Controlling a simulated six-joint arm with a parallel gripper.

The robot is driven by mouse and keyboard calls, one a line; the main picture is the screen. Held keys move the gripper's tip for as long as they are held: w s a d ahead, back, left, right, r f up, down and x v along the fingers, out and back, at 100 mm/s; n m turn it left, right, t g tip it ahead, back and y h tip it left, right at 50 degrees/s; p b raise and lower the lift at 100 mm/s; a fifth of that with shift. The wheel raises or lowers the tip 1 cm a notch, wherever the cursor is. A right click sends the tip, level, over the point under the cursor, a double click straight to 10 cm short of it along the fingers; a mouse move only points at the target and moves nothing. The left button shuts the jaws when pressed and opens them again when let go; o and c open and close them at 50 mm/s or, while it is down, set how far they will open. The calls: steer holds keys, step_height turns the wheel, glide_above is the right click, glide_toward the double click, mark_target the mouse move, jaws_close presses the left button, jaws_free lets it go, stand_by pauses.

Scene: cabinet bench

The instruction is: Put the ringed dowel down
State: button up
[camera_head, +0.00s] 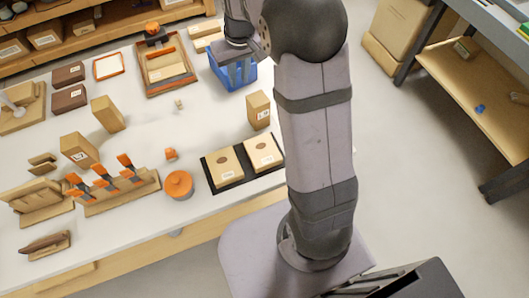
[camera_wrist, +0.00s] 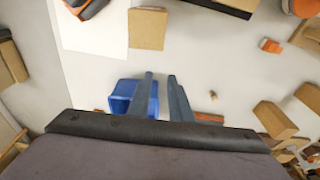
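My gripper (camera_head: 238,72) hangs at the blue bin (camera_head: 252,78) at the back of the table in the head view. In the wrist view my gripper (camera_wrist: 161,76) has its two fingers apart, with a clear gap and nothing visible between them. The blue bin (camera_wrist: 122,97) shows beside and behind the left finger there; its inside is mostly hidden. I cannot make out a ringed dowel for sure. A small pale peg (camera_head: 179,104) stands alone mid-table; it also shows in the wrist view (camera_wrist: 213,95), right of the fingers, too small to show rings.
An orange-rimmed tray (camera_head: 166,68) lies left of the bin. A tan box (camera_head: 258,110), a black mat (camera_head: 221,184) with two tan blocks, and an orange round lid (camera_head: 178,185) stand nearer. Racks with orange clips (camera_head: 122,190) fill the front left. The table around the peg is clear.

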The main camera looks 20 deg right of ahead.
steer(key=s+a+f+g, duration=0.1)
steer(key=s+f, duration=0.1)
steer(key=s, duration=1)
steer(key=s+a+f+g, duration=0.1)
steer(key=s+f, duration=0.1)
steer(key=s, duration=1.1)
steer(key=shift+a+m, duration=0.35)
steer(key=shift+m, duration=0.05)
steer(key=shift+w, duration=0.1)
steer(key=shift+r+p, duration=1.3)
steer(key=shift+r, duration=0.05)
